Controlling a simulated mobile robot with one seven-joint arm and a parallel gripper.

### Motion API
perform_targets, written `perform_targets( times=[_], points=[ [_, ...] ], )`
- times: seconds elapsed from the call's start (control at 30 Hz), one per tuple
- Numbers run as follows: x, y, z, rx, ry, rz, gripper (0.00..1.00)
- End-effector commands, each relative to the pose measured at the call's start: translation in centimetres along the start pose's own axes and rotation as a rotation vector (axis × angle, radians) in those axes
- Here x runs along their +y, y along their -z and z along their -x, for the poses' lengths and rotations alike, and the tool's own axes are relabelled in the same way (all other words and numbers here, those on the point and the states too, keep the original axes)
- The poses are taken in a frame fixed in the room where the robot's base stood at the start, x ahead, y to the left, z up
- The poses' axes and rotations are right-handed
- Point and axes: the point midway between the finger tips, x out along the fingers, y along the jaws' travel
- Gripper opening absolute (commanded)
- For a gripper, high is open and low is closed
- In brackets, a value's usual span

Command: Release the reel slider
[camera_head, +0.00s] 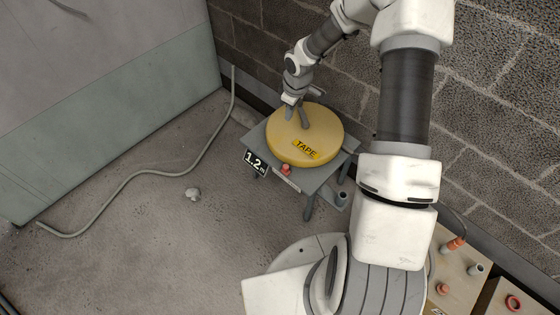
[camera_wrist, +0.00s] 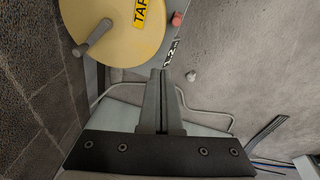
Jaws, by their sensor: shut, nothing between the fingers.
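A yellow reel (camera_head: 322,125) marked TAPE lies flat on a grey stand (camera_head: 318,180). It also shows in the wrist view (camera_wrist: 118,48). A grey crank handle (camera_head: 304,119) sticks up from the reel's top, also in the wrist view (camera_wrist: 92,38). A small red knob (camera_head: 286,169) sits at the stand's front edge, beside a slot; it may be the slider. It shows in the wrist view (camera_wrist: 177,18) too. My gripper (camera_head: 289,113) is near the reel's left rim, by the crank; its fingers (camera_wrist: 160,73) are together and empty, clear of the red knob.
A 1.2 m label (camera_head: 256,163) is on the stand's left corner. A grey conduit (camera_head: 150,172) and a pale lump (camera_head: 193,194) lie on the open floor. A block wall (camera_head: 480,110) rises behind. A box with knobs (camera_head: 462,268) is at lower right.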

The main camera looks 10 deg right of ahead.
Motion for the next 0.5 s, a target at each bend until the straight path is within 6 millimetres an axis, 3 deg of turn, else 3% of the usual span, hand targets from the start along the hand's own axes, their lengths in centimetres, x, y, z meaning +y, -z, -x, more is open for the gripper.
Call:
perform_targets(
  times=[0.03, 0.2, 0.33, 0.5],
  points=[
    [-0.5, -0.3, -3.5, 0.017, 0.028, 0.008, 0.00],
    [-1.7, -0.3, -11.1, 0.087, 0.088, 0.043, 0.00],
    [-2.6, -0.3, -15.0, 0.132, 0.118, 0.056, 0.00],
    [-3.2, -0.3, -17.4, 0.164, 0.134, 0.062, 0.00]
  ],
)
